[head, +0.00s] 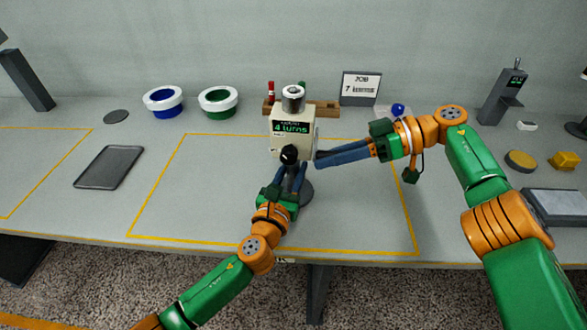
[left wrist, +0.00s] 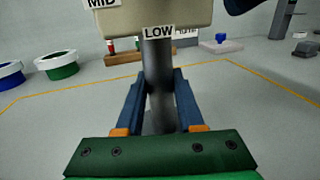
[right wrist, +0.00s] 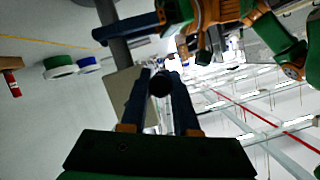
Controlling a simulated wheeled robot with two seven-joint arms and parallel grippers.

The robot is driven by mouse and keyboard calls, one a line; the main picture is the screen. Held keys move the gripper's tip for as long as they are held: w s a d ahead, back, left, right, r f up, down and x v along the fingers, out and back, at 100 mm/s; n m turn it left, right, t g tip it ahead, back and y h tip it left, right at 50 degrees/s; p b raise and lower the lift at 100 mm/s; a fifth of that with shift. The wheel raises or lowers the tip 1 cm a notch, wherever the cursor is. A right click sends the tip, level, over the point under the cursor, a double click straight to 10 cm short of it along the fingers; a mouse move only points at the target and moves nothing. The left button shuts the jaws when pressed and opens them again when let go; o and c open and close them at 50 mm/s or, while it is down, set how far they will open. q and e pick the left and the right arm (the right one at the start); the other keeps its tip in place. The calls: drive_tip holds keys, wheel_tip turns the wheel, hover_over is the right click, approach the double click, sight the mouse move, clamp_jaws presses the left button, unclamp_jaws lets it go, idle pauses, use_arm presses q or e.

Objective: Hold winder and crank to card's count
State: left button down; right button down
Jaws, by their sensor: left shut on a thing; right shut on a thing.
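The beige winder (head: 292,137) stands on a grey post inside the middle yellow outline, with a spool on top. Its display (head: 291,127) reads "4 turns". The card (head: 360,88) behind it appears to read "JOB 7 turns". My left gripper (head: 292,172) is shut around the winder's post (left wrist: 158,80), below the box; "MID" and "LOW" labels show above in the left wrist view. My right gripper (head: 318,159) is shut at the winder's right side on the crank handle, whose dark round end (right wrist: 160,83) shows between the fingers in the right wrist view.
A blue-and-white ring (head: 163,101) and a green-and-white ring (head: 218,101) stand at back left. A dark tray (head: 109,167) lies at left. A wooden rack (head: 325,107) stands behind the winder. A grey stand (head: 502,98) is at right.

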drive_tip(key=shift+r, duration=0.15)
idle(0.3)
drive_tip(key=c, duration=0.7)
unclamp_jaws()
drive_tip(key=shift+o, duration=0.2)
